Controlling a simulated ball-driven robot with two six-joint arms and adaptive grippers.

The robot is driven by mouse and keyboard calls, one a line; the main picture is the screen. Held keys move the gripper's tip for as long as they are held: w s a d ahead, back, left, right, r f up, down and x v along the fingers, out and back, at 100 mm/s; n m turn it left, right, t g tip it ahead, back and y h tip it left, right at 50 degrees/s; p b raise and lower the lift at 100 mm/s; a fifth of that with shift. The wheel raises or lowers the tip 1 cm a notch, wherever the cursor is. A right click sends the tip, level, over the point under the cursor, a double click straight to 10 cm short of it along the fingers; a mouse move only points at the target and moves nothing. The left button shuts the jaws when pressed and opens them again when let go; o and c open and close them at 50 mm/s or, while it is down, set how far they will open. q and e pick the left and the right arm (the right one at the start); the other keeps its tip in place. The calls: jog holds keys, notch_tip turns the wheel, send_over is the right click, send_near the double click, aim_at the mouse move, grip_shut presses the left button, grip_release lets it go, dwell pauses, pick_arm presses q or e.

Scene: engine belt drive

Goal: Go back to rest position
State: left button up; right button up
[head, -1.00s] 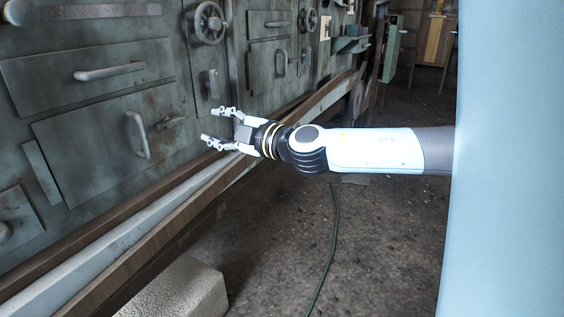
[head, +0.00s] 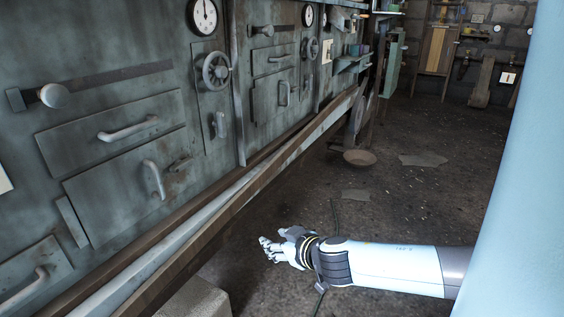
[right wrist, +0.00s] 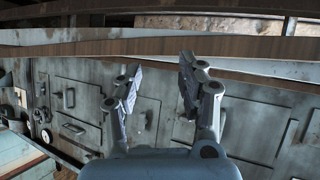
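My right gripper (head: 271,246) is at the end of my white forearm, low in the middle of the head view, over the dark floor. It points left toward the row of metal furnace fronts and is apart from them. In the right wrist view, the two fingers of the right gripper (right wrist: 158,72) stand apart with nothing between them, so it is open and empty. My left gripper is in neither view.
Grey-green metal fronts (head: 110,190) with handles, a handwheel (head: 216,70) and gauges line the left side. A long beam (head: 225,205) runs along their base. A pale block (head: 195,300) lies at the bottom. A bowl (head: 360,157) is on the floor; open floor lies right.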

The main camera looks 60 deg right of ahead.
jog(key=shift+s+f+m, duration=0.5)
jog(key=shift+f+m, duration=0.1)
jog(key=shift+f, duration=0.2)
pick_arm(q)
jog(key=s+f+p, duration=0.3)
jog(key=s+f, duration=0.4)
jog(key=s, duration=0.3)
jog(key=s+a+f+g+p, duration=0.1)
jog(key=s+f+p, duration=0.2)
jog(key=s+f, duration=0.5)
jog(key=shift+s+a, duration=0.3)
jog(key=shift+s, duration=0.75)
pick_arm(e)
jog(key=s+a+f+n+g+y, duration=0.1)
jog(key=s+a+f+g, duration=0.2)
jog(key=s, duration=0.9)
jog(key=s+a+f+n+g+y, duration=0.1)
jog(key=s+a+f+g, duration=0.3)
jog(key=s+f, duration=0.6)
jog(key=s+a+f+n+g+y, duration=0.1)
jog(key=s+a+f+g, duration=0.3)
jog(key=s, duration=1.2)
jog(key=shift+s+a+f, duration=0.2)
jog(key=shift+a+f, duration=1.5)
jog(key=shift+a, duration=0.1)
